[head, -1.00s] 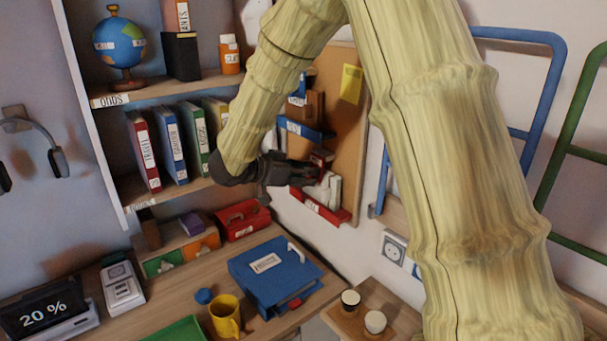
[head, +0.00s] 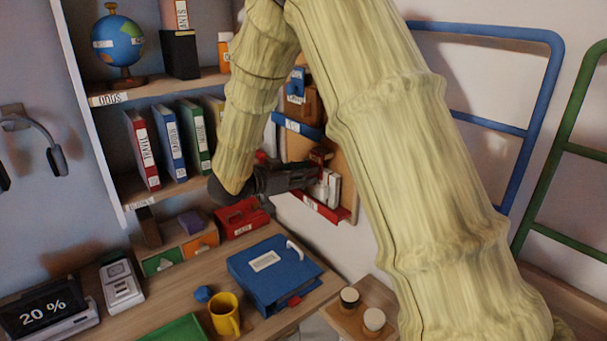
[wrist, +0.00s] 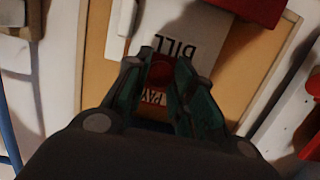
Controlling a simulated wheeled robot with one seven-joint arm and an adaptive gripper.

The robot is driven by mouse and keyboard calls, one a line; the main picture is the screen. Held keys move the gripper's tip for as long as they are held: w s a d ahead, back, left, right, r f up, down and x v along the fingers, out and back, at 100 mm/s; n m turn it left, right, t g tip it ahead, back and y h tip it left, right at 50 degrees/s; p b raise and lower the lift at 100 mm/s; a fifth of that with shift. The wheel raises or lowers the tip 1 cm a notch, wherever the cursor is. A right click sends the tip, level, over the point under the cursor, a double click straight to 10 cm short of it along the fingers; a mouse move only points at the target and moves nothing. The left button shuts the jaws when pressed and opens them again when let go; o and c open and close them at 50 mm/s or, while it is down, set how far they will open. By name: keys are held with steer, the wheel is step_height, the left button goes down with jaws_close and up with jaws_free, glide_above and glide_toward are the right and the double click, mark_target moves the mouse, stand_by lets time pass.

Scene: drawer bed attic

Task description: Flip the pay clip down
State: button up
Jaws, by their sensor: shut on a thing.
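My gripper (head: 314,176) is at the pin board, beside white papers (head: 331,190) in a red holder (head: 318,208). In the wrist view my gripper (wrist: 161,68) has its fingers close together around a small dark red piece, which I take to be the pay clip (wrist: 160,72). A small label reading PAY (wrist: 152,97) shows between the fingers. A paper marked BILL (wrist: 182,48) appears upside down just past the fingertips. The fingers hide most of the clip, so I cannot tell its exact tilt.
The board (head: 348,180) carries a blue holder (head: 297,126) above. The shelf with binders (head: 170,145) stands left. Below are a red box (head: 242,217), a blue binder (head: 273,272) and a yellow mug (head: 224,315) on the desk. A blue rail (head: 480,28) is at right.

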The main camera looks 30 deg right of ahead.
steer(key=o, duration=1)
steer(key=shift+d, duration=0.2)
steer(key=shift+o, duration=0.2)
steer(key=shift+a, duration=0.15)
steer(key=w+v, duration=0.1)
steer(key=v, duration=1)
steer(key=shift+s+a, duration=0.35)
steer(key=shift+s, duration=0.15)
steer(key=shift+r, duration=0.1)
